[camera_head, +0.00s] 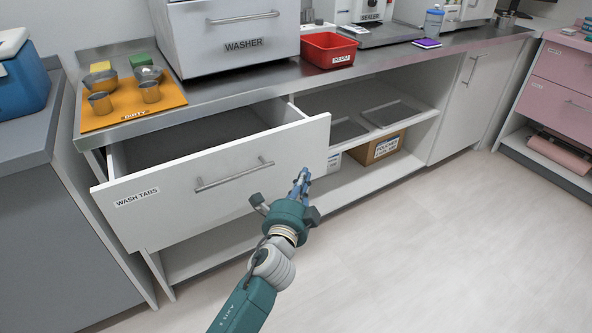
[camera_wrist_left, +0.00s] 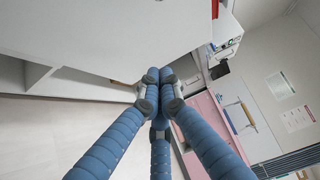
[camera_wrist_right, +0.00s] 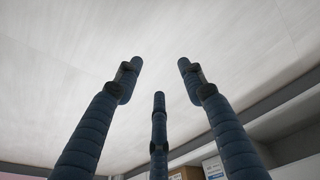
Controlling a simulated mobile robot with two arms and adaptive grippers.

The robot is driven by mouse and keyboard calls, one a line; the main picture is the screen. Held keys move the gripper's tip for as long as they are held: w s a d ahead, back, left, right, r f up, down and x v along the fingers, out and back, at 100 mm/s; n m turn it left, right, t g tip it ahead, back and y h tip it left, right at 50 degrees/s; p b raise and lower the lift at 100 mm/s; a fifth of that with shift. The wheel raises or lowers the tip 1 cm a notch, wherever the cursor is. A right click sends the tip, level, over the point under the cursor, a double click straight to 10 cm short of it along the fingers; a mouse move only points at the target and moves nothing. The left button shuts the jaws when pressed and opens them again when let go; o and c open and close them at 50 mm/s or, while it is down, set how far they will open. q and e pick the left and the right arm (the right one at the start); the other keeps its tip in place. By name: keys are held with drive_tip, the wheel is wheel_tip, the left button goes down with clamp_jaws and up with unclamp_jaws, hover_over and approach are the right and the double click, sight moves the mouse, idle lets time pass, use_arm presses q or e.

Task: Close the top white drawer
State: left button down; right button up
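The top white drawer (camera_head: 240,158), labelled "WASH TABS", is pulled well out from under the steel counter, and its inside shows from above. Its bar handle (camera_head: 235,174) runs across the front. My left gripper (camera_head: 303,178) is in front of the drawer's right end, near the lower right corner of the front panel. Its fingers are together with nothing seen between them. In the left wrist view the shut left gripper (camera_wrist_left: 160,75) is beside a large white panel. I cannot tell whether it touches. My right gripper (camera_wrist_right: 160,65) is open and empty, outside the head view.
The steel counter (camera_head: 285,80) holds an orange mat (camera_head: 125,118) with metal bowls and cups, a washer (camera_head: 225,35) and a red bin (camera_head: 328,50). Open shelves (camera_head: 405,112) with trays and boxes are right of the drawer. The floor (camera_head: 430,240) in front is clear.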

sight(299, 157)
use_arm(q)
drive_tip(key=shift+w+a, duration=0.35)
drive_tip(key=shift+w, duration=0.35)
drive_tip(key=shift+w+a, duration=0.35)
drive_tip(key=shift+w, duration=0.3)
drive_tip(key=shift+w+a, duration=0.35)
drive_tip(key=shift+w, duration=0.35)
use_arm(e)
drive_tip(key=shift+w+r, duration=0.15)
drive_tip(key=shift+r, duration=0.2)
use_arm(q)
drive_tip(key=shift+w+a, duration=0.1)
